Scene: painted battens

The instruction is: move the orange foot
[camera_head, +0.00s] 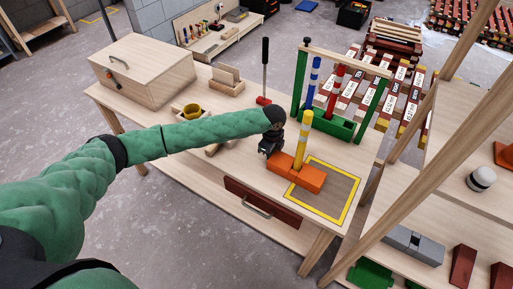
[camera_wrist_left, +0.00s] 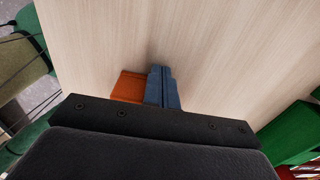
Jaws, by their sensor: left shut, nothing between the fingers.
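The orange foot (camera_head: 308,179) is a low orange block on the table, with a yellow and white batten (camera_head: 303,140) standing upright from it. It lies over the left part of a yellow-outlined square (camera_head: 343,190). My left gripper (camera_head: 270,150) is at the foot's left end, low over the table. In the left wrist view my gripper's blue-grey fingers (camera_wrist_left: 162,88) are shut with nothing between them. The orange foot (camera_wrist_left: 129,87) shows beside them there, partly hidden by the gripper body. I cannot tell whether they touch. My right gripper is not in view.
A green rack (camera_head: 335,122) holding a blue batten and a red batten stands behind the foot. A slanted wooden post (camera_head: 430,185) rises at the right.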

